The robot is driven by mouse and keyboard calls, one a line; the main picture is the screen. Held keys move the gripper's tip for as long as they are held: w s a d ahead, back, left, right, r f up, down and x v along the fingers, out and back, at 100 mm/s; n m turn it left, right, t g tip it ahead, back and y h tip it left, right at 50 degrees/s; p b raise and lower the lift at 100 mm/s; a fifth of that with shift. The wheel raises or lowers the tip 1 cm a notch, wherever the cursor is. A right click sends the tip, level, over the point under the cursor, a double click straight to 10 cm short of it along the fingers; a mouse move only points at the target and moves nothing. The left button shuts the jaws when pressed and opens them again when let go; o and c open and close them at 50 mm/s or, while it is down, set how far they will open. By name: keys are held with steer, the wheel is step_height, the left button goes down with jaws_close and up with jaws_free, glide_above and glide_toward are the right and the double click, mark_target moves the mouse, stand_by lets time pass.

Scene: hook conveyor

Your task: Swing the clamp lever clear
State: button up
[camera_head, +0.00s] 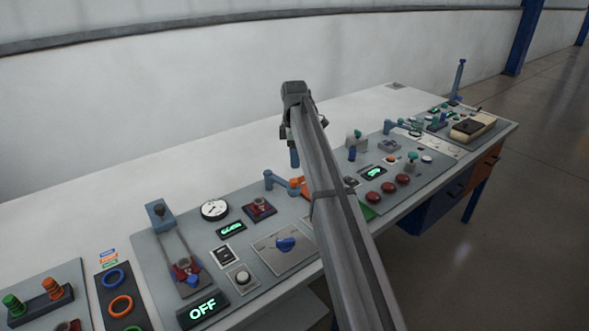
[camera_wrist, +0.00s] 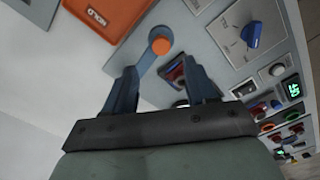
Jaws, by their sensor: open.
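In the wrist view a blue-grey lever with a round orange knob (camera_wrist: 160,45) runs slantwise past the tips of my gripper (camera_wrist: 163,72). I take it to be the clamp lever. Its knob is just beyond the space between the two spread fingers, and I see no clear contact. In the head view a blue lever with an orange part (camera_head: 285,181) shows just left of my arm, partly hidden by it. There my gripper (camera_head: 303,147) hangs above the panel; its fingers are partly hidden. The gripper is open and empty.
An orange plate reading HOLD (camera_wrist: 103,12) is beside the lever. A blue rotary knob (camera_head: 286,244), a round gauge (camera_head: 214,209), a dark red switch (camera_head: 259,209) and a slide lever (camera_head: 185,270) crowd the panel. The white bench top (camera_head: 190,172) behind it is clear.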

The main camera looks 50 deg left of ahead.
steer(key=shift+r, duration=2.55)
steer(key=shift+d+f, duration=0.1)
